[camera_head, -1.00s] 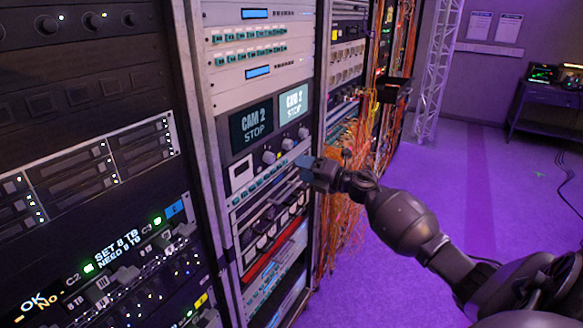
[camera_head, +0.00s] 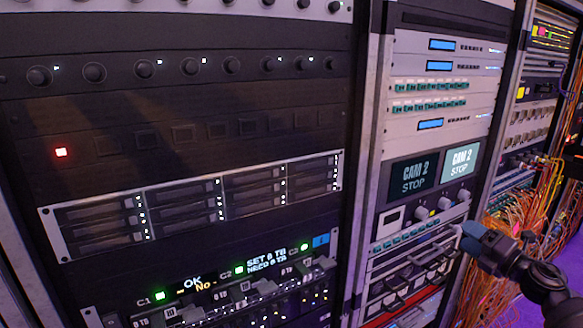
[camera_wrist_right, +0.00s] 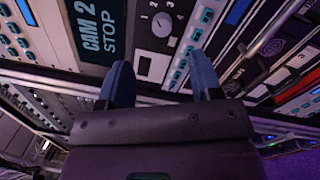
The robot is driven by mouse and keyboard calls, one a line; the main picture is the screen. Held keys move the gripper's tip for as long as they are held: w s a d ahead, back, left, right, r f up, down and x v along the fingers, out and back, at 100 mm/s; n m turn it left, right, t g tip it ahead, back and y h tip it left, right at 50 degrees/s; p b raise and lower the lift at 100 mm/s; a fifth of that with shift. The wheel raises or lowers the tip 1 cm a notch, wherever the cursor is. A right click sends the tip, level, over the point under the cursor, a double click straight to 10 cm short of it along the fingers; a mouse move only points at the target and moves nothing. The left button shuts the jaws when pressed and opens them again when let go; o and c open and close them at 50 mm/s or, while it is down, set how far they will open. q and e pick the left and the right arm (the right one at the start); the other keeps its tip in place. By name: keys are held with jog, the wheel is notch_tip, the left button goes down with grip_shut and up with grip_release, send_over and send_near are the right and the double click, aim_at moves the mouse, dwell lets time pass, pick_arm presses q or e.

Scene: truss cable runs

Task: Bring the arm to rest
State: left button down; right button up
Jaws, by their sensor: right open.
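My right gripper (camera_head: 478,238) is at the lower right in the head view, in front of the rack with the CAM 2 screens. In the right wrist view its two blue fingers (camera_wrist_right: 160,85) stand apart with nothing between them. Beyond the fingertips are a grey knob (camera_wrist_right: 162,24) and the CAM 2 STOP screen (camera_wrist_right: 98,35). I cannot tell the exact gap between fingertips and panel. My left gripper is not in view.
Orange cables (camera_head: 525,215) hang at the right, close to my right arm.

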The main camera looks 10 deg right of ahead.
jog(key=s+a+f+m+g+h, duration=0.3)
jog(key=s+a+f+m, duration=0.8)
jog(key=s+f+m, duration=0.2)
jog(key=s+a+f+m+g+h, duration=0.2)
jog(key=s+a+f+m+h, duration=0.2)
jog(key=s+a+f+m, duration=0.7)
jog(key=s+f+m, duration=0.2)
jog(key=s+f, duration=0.2)
jog(key=s, duration=0.1)
jog(key=shift+f+g, duration=0.15)
jog(key=shift+g, duration=0.25)
